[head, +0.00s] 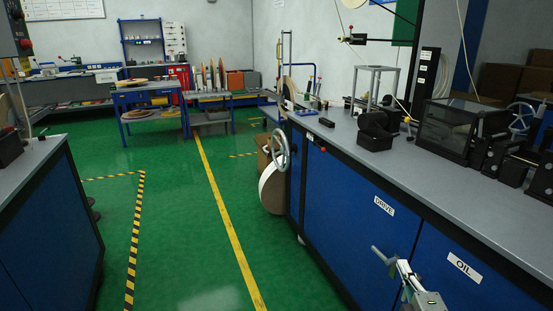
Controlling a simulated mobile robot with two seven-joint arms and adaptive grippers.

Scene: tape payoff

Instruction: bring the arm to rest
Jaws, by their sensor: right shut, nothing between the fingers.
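My right gripper (384,257) shows at the bottom right of the head view, with grey and pale metal parts. It is shut and holds nothing. It appears in front of the blue bench front, left of the OIL label (464,267) and below the DRIVE label (384,206). Whether it touches the bench front cannot be told. Most of my right arm is outside the picture. My left gripper is not in view.
A long bench with a grey top (345,133) fills the right side, carrying a dark clear-sided box (446,125). A handwheel (281,148) and a pale roll (271,188) are at its far end. Another blue bench (50,225) stands left. Green floor (185,215) between is clear.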

